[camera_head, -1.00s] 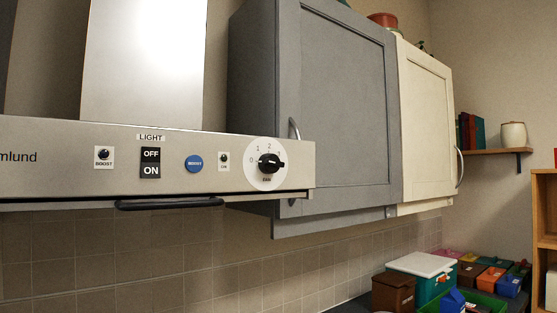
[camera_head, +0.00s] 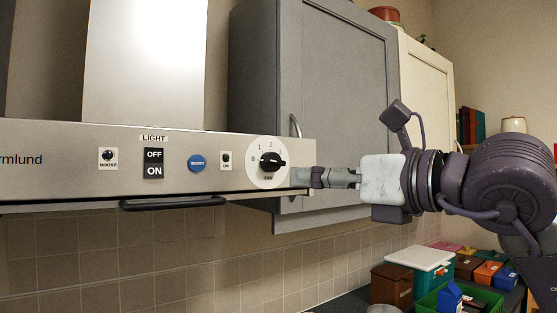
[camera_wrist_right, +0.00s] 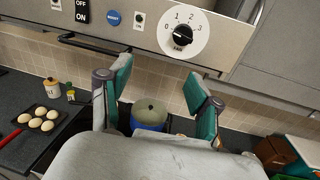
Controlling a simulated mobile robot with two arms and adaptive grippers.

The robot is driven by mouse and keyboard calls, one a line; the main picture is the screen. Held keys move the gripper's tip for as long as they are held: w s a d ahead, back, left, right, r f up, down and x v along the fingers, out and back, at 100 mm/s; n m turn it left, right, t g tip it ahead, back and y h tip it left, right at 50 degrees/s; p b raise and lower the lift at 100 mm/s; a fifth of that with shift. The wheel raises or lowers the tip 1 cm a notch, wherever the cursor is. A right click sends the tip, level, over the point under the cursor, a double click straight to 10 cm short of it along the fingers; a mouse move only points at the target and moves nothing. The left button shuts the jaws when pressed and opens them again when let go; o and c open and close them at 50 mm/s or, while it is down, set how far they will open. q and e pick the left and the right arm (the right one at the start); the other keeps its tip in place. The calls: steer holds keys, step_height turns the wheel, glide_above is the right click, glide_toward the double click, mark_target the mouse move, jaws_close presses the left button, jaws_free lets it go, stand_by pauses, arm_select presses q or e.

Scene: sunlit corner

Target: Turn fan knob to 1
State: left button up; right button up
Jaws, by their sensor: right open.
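The black fan knob (camera_head: 272,161) sits on a round white dial (camera_head: 263,178) marked with numbers at the right end of the range hood's front. The knob also shows in the right wrist view (camera_wrist_right: 182,35), above and beyond the fingers. My right gripper (camera_head: 302,177) is just right of the dial in the head view, at the hood's right end. In the right wrist view its two green-padded fingers (camera_wrist_right: 160,82) are spread apart with nothing between them. My left gripper is not in view.
The hood front also has a light switch (camera_head: 153,163), a blue boost button (camera_head: 197,163) and a dark handle bar (camera_head: 172,202) below. A grey cabinet (camera_head: 350,90) stands right behind my right gripper.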

mark_target(278, 162)
steer(key=shift+m+t+h, duration=0.4)
steer(key=shift+t+h, duration=0.5)
steer(key=w+a+p, duration=0.1)
steer(key=w+p, duration=0.1)
steer(key=w, duration=0.1)
steer(key=w+a+r+p, duration=0.1)
steer(key=w+a+p, duration=0.1)
steer(key=w, duration=0.1)
steer(key=w+a+r+p, duration=0.1)
steer(key=w+a+p, duration=0.1)
steer(key=w, duration=0.2)
steer(key=shift+w+a+r, duration=0.1)
steer(key=shift+a+r, duration=0.1)
steer(key=shift+r, duration=0.05)
steer(key=shift+w+a+f+p, duration=0.1)
steer(key=shift+w+a+p, duration=0.2)
steer(key=shift+w, duration=0.1)
